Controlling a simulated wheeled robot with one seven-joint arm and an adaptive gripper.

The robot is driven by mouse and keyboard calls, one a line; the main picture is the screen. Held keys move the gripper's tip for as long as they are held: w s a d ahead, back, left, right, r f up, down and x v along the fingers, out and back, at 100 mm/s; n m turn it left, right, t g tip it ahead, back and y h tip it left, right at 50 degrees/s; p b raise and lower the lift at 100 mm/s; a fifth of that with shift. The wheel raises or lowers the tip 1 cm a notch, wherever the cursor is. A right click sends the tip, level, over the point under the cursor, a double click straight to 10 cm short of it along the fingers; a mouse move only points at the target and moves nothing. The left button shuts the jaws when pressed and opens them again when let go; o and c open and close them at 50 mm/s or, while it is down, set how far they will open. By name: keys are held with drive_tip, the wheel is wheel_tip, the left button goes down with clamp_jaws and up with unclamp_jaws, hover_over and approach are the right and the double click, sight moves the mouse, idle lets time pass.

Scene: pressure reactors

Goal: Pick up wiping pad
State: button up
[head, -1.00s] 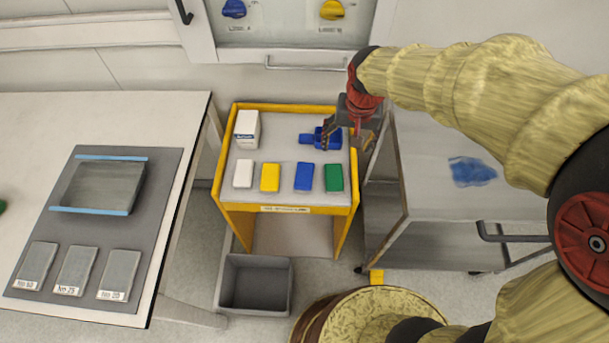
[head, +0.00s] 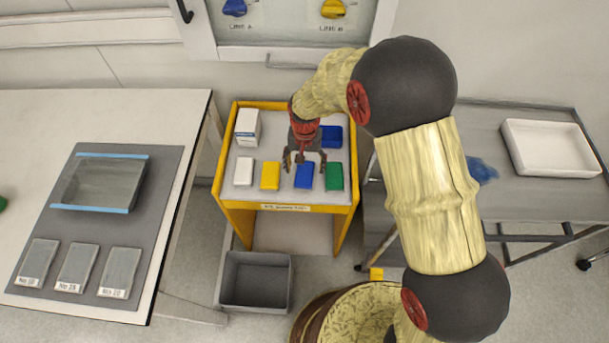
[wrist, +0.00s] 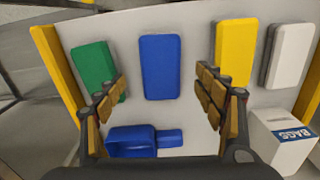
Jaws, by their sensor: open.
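Several wiping pads lie in a row on the yellow-edged cart (head: 286,208): a white pad (head: 244,171), a yellow pad (head: 270,176), a blue pad (head: 304,178) and a green pad (head: 334,176). My gripper (head: 305,164) is open and empty over the cart, at the blue pad. In the wrist view the blue pad (wrist: 160,67) lies between and ahead of the open fingers (wrist: 160,92). The green pad (wrist: 92,68) is beside the left finger and the yellow pad (wrist: 236,48) beside the right one. My gripper appears above the pads, apart from them.
A blue scoop-like tool (wrist: 130,141) and a white box marked BAGS (wrist: 285,141) also stand on the cart. A grey bin (head: 255,280) is below. A table with labelled plates (head: 120,271) is at left.

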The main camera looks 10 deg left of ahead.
sight(305, 172)
wheel_tip(305, 172, down, 5)
drive_tip(key=shift+w+r+b, duration=0.1)
drive_tip(key=shift+r+b, duration=0.1)
drive_tip(key=shift+b, duration=0.6)
drive_tip(key=shift+r, duration=0.1)
drive_tip(key=shift+c, duration=0.9)
drive_tip(key=c, duration=1.1)
drive_tip(key=shift+o, duration=0.2)
